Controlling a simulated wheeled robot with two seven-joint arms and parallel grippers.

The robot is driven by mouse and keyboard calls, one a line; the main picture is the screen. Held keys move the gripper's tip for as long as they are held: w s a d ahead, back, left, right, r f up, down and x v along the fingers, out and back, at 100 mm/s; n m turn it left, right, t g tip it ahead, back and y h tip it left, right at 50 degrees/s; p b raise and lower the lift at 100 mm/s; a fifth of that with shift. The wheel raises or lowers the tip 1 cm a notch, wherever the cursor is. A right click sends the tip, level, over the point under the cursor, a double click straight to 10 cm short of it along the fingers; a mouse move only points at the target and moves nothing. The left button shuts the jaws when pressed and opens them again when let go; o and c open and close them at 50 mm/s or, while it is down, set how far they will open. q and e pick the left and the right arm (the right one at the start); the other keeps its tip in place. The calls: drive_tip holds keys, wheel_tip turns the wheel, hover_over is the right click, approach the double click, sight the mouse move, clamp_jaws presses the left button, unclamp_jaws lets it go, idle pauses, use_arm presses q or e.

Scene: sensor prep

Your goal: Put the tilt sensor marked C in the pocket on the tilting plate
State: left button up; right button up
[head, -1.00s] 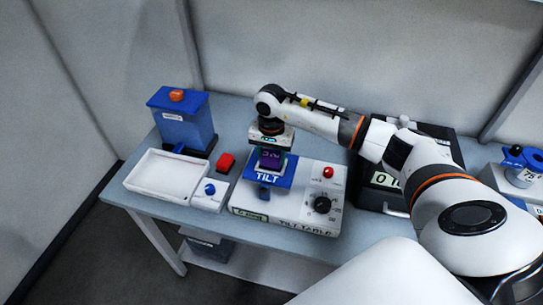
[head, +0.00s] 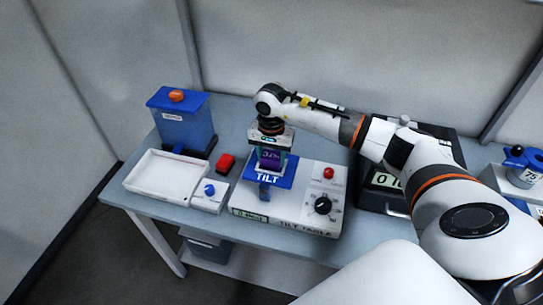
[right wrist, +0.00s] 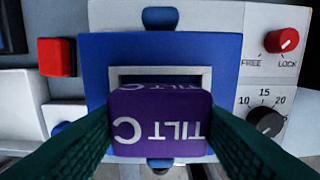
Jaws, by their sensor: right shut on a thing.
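The purple tilt sensor marked C (right wrist: 158,122) is between the two green fingers of my right gripper (right wrist: 160,140), with its lettering upside down in the right wrist view. It also shows in the head view (head: 270,159), under the right gripper (head: 271,150). The blue tilting plate (head: 267,178) is on the tilt table, and it fills the middle of the right wrist view (right wrist: 95,85). The pale-framed pocket (right wrist: 160,75) shows just beyond the sensor, partly covered by it. I cannot tell the gap between sensor and plate. My left gripper is not in view.
The tilt table (head: 285,224) carries a red knob (right wrist: 282,40) by FREE and LOCK and a black dial (right wrist: 266,122). Left of it are a red block (head: 226,162), a white tray (head: 158,177) and a blue box (head: 183,123). A black device (head: 379,200) stands on the right.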

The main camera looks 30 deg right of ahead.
drive_tip(key=shift+f+b, duration=0.2)
drive_tip(key=shift+b, duration=0.15)
drive_tip(key=o, duration=1.6)
drive_tip(key=shift+o, duration=0.2)
drive_tip(key=shift+r, duration=0.1)
drive_tip(key=shift+r+p, duration=2)
drive_tip(key=shift+r, duration=1.95)
